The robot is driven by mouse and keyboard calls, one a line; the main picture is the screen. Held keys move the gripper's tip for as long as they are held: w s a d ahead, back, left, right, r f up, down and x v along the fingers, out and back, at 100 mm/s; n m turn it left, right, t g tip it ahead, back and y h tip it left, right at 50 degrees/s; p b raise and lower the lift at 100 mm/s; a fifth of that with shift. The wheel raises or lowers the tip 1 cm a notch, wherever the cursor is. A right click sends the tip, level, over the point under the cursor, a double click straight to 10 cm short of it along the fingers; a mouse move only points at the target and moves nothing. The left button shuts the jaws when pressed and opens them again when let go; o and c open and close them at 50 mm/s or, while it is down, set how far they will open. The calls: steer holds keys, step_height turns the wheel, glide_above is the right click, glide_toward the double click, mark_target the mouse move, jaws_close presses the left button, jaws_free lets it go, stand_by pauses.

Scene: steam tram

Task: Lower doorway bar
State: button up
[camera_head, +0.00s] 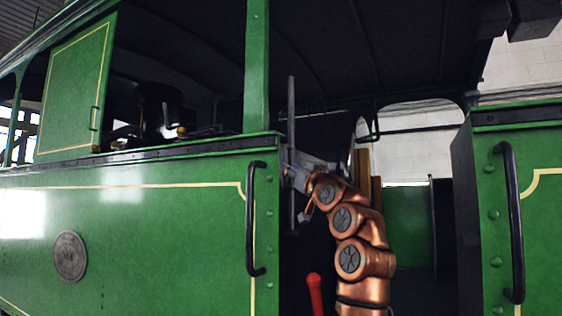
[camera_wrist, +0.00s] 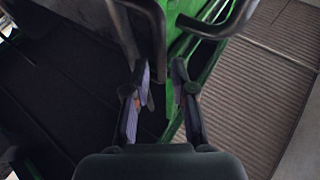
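The doorway bar appears to be the slim grey upright bar (camera_head: 291,125) at the left side of the tram's doorway in the head view. It stands nearly vertical. My gripper (camera_head: 289,176) is at this bar's middle height, close to it; contact cannot be told. In the wrist view, my gripper (camera_wrist: 161,80) has its two fingers apart with a gap between the tips. A dark grey bar (camera_wrist: 156,35) runs down toward the left finger's tip; I cannot tell for sure whether it is the same bar. The gripper's far side is hidden in the head view.
A green side panel (camera_head: 150,215) with a black handrail (camera_head: 251,220) is left of the doorway. Another green panel with a handrail (camera_head: 512,220) is on the right. A red-handled lever (camera_head: 314,292) stands low in the doorway. Ribbed floor (camera_wrist: 255,75) shows in the wrist view.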

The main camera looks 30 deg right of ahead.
steer(key=shift+p+x, duration=0.9)
steer(key=shift+x, duration=1.15)
jaws_close()
